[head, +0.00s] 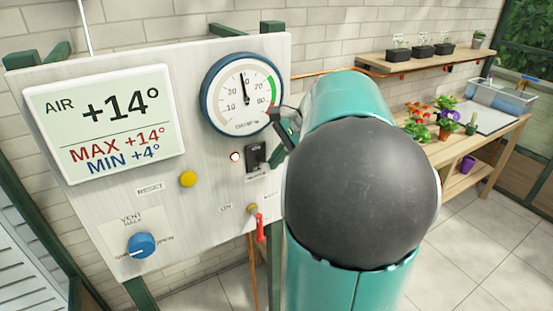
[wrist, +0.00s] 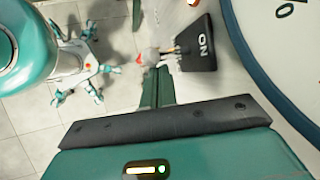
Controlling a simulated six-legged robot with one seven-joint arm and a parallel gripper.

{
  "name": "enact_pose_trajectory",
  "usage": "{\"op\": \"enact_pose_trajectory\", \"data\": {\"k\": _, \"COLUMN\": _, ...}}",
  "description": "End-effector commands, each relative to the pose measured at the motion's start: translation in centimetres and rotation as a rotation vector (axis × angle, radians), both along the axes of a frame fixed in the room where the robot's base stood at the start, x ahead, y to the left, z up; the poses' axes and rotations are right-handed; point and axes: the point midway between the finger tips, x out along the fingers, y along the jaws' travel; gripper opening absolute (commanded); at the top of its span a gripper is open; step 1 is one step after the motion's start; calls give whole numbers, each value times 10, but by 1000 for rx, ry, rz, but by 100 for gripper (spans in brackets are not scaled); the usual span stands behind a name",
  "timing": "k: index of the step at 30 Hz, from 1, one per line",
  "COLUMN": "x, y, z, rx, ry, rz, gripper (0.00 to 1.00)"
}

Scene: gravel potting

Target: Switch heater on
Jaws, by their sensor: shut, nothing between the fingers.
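The heater switch is a small black plate (head: 257,157) on the control panel (head: 215,185), below the round gauge. My gripper (head: 284,128) is at the upper right of the switch in the head view, partly hidden by my arm. In the wrist view my gripper (wrist: 158,75) is shut and empty, its tips close beside the lever; I cannot tell whether they touch. A small lamp (head: 235,156) left of the switch is lit.
The panel also bears a round gauge (head: 242,92), an air display (head: 105,122), a yellow button (head: 188,179), a blue vent knob (head: 141,245) and a red-handled valve (head: 261,227). A wooden bench (head: 475,150) with plants stands at the right. Floor between is clear.

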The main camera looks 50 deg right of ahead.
Motion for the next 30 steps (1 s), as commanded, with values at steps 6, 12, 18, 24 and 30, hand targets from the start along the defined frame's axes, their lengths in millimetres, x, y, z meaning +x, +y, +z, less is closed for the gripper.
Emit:
{"op": "enact_pose_trajectory", "data": {"k": 6, "x": 0, "y": 0, "z": 6, "rx": -1, "ry": -1, "rz": -1, "gripper": 0}}
{"op": "enact_pose_trajectory", "data": {"k": 12, "x": 0, "y": 0, "z": 15, "rx": -1, "ry": -2, "rz": 1, "gripper": 0}}
{"op": "enact_pose_trajectory", "data": {"k": 18, "x": 1, "y": 1, "z": 19, "rx": -3, "ry": -7, "rz": 3, "gripper": 0}}
{"op": "enact_pose_trajectory", "data": {"k": 24, "x": 3, "y": 1, "z": 20, "rx": -5, "ry": -11, "rz": 4, "gripper": 0}}
{"op": "enact_pose_trajectory", "data": {"k": 30, "x": 5, "y": -3, "z": 10, "rx": -3, "ry": -8, "rz": 4, "gripper": 0}}
